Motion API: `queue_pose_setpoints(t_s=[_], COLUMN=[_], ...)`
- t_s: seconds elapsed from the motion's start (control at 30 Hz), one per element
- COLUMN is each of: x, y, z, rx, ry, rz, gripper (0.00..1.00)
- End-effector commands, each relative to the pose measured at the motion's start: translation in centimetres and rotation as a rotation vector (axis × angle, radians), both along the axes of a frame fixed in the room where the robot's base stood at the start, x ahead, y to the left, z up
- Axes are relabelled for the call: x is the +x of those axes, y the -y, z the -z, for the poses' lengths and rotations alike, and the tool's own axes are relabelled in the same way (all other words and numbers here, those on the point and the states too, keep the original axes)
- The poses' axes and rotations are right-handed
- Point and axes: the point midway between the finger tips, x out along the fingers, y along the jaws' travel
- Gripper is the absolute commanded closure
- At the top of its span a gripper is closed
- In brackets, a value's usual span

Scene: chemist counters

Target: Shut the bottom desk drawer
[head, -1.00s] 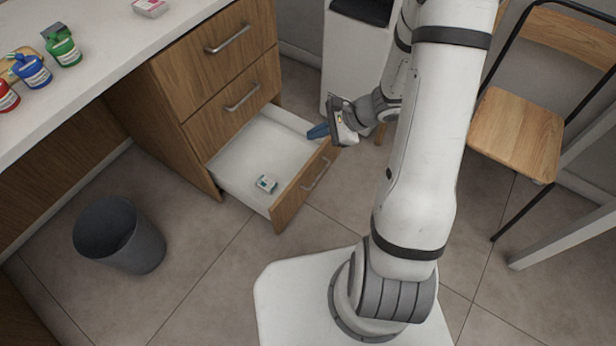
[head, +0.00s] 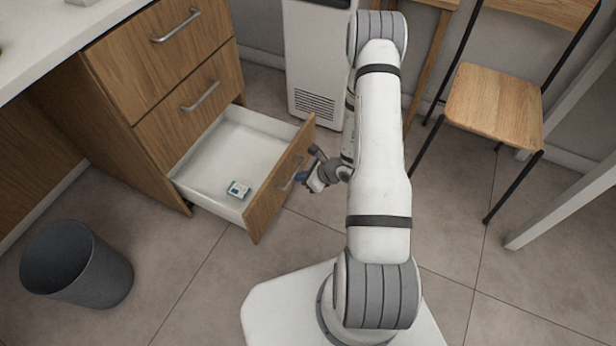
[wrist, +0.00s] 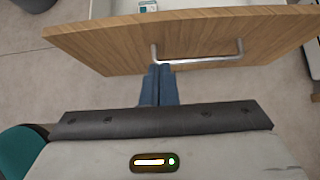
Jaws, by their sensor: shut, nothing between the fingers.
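The bottom desk drawer (head: 282,184) is pulled out, with a wooden front, a metal bar handle (head: 291,172) and a white inside. It holds a small white and teal box (head: 238,190). My gripper (head: 301,177) is in front of the drawer front, close to the handle. In the wrist view the blue fingers (wrist: 160,76) are together and empty, pointing at the drawer front (wrist: 120,52) just below the left part of the handle (wrist: 200,60). I cannot tell whether the fingertips touch the wood.
Two shut drawers (head: 165,62) are above, under the white counter. A dark bin (head: 75,265) stands on the floor at left. A white cabinet unit (head: 312,70) stands behind, and a wooden chair (head: 495,105) is at right.

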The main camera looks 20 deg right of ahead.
Motion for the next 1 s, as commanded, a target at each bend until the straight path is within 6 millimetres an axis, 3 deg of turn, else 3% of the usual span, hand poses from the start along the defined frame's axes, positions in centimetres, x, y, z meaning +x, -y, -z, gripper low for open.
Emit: queue_pose_setpoints(t_s=[0.03, 0.2, 0.5, 1.0], x=[0.6, 2.5, 4.8, 5.2], y=[-0.7, -2.5, -4.8, -4.9], z=[1.2, 3.2, 2.8, 2.7], rx=[-0.001, 0.0, 0.0, 0.0], ry=[0.001, 0.002, 0.001, 0.002], rz=[-0.005, -0.004, -0.002, 0.001], gripper=[1.0, 1.0, 1.0, 1.0])
